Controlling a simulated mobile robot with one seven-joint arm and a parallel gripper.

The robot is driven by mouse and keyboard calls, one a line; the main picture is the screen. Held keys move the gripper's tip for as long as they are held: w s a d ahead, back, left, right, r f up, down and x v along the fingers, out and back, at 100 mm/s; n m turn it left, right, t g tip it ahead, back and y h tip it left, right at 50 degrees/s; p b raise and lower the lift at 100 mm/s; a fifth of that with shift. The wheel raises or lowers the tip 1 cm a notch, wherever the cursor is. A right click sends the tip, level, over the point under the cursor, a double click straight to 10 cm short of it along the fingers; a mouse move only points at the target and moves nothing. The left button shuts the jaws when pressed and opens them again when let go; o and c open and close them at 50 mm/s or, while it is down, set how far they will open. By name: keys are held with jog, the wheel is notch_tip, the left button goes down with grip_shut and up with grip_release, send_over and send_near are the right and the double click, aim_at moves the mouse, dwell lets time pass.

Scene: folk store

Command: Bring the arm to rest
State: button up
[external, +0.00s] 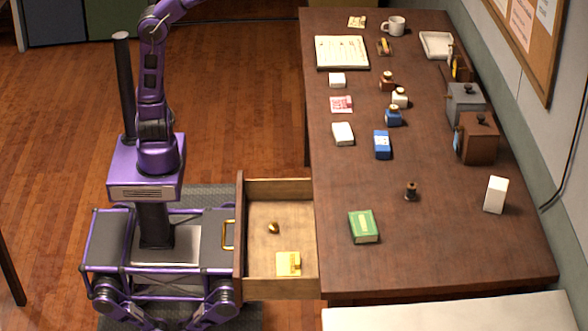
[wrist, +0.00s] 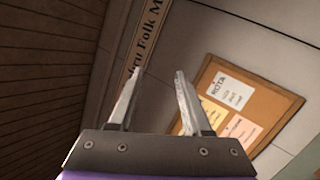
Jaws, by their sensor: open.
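My gripper (wrist: 158,98) shows in the wrist view with its two fingers apart and nothing between them. The wrist view looks up past the fingers at the wall and ceiling. In the external view my purple arm stands raised above my base, left of the table, and its upper end runs out of the top of the picture. The gripper itself is outside the external view. No object is near the fingers.
The wooden table (external: 440,235) holds a green box (external: 364,227), a blue box (external: 382,145), a white mug (external: 394,26) and grinders. An open drawer (external: 262,215) beside my base holds a small brown item (external: 273,228) and a yellow packet (external: 288,263). A pinboard (wrist: 228,105) hangs on the wall.

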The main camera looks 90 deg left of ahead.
jog(key=s+d+f+m+g+h+p, duration=0.15)
jog(key=d+f+m+g, duration=0.25)
jog(key=d+f+m, duration=0.5)
jog(key=d+f+m+g+h, duration=0.3)
jog(key=d+f, duration=0.4)
jog(key=f, duration=0.6)
jog(key=s+f+m+g+y, duration=0.3)
jog(key=s+f, duration=0.1)
jog(key=f, duration=0.4)
jog(key=s+a+f+m+g+y+p, duration=0.1)
jog(key=s+a+f+m+g+y, duration=0.2)
jog(key=s+a+f, duration=2.1)
jog(key=a+f+g+y, duration=0.1)
jog(key=g+y, duration=0.2)
jog(key=g, duration=0.1)
jog(key=shift+f+g+p, duration=0.25)
jog(key=shift+g+p, duration=0.1)
jog(key=shift+g, duration=0.05)
jog(key=shift+w+y, duration=0.1)
jog(key=shift+y, duration=0.15)
